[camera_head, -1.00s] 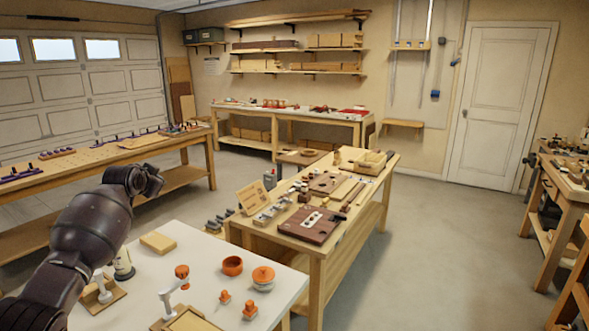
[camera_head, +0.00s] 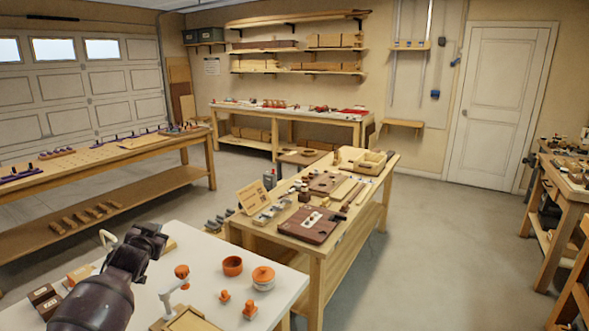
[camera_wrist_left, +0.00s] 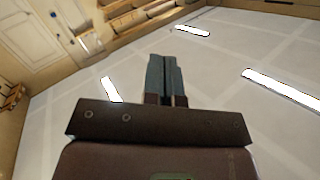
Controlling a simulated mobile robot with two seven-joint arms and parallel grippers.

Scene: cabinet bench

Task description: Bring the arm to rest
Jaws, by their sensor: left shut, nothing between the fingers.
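My left arm comes in at the lower left of the head view, dark and bulky, over the near white table (camera_head: 215,262). Its far end, toward the left gripper (camera_head: 148,236), is above the table's left part; the fingers are hard to make out there. In the left wrist view the left gripper's fingers (camera_wrist_left: 165,78) are together with nothing between them, pointing at the ceiling. My right gripper is in neither view.
Dark-topped blocks (camera_head: 42,296) lie left of the arm. A wooden bench (camera_head: 318,249) stands beyond. The floor on the right (camera_head: 430,250) is clear.

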